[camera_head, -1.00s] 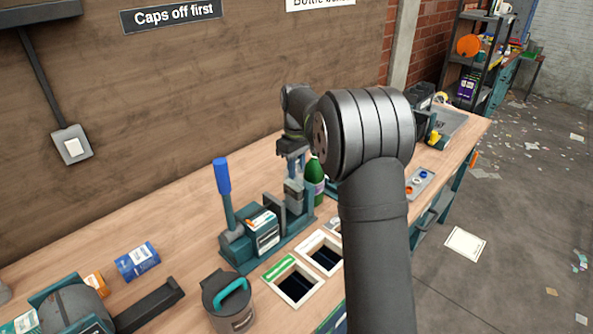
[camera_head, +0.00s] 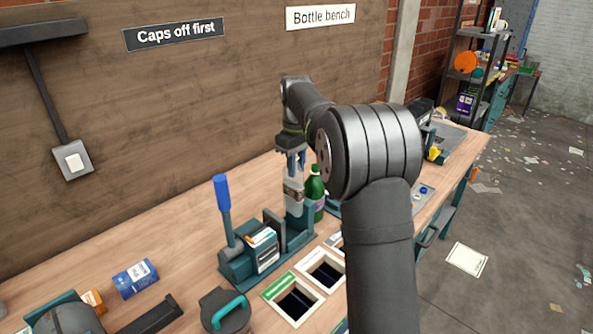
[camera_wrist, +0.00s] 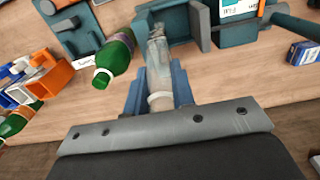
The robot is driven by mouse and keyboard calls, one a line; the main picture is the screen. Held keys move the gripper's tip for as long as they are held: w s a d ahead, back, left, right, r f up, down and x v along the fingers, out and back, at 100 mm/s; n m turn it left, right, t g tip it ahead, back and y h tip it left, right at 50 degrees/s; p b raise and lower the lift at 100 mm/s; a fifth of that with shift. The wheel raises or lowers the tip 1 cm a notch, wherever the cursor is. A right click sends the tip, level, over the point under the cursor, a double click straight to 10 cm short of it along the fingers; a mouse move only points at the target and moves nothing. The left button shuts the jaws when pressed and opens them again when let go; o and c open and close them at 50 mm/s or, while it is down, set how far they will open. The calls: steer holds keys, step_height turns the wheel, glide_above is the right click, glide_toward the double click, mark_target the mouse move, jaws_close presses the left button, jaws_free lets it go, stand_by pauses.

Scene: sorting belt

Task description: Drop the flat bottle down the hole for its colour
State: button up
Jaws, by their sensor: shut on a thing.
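My gripper (camera_head: 294,165) is shut on the neck of a clear bottle (camera_head: 293,197). In the wrist view my gripper (camera_wrist: 160,100) shows at the neck, with the clear bottle (camera_wrist: 159,58) reaching away from it. The bottle looks upright, at the right end of the teal press (camera_head: 267,252); I cannot tell whether its base touches the press. Two white-framed square holes are in the bench at the front: one with a green label (camera_head: 278,285), and another (camera_head: 338,284) to its right, partly behind my arm. The second hole's label is not readable.
A capped green bottle (camera_head: 316,190) stands close beside the held bottle, on its right. The press's blue lever (camera_head: 222,192) stands upright. Boxes (camera_head: 135,278) lie on the left.

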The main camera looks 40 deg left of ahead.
steer(key=shift+r, duration=3)
jaws_close()
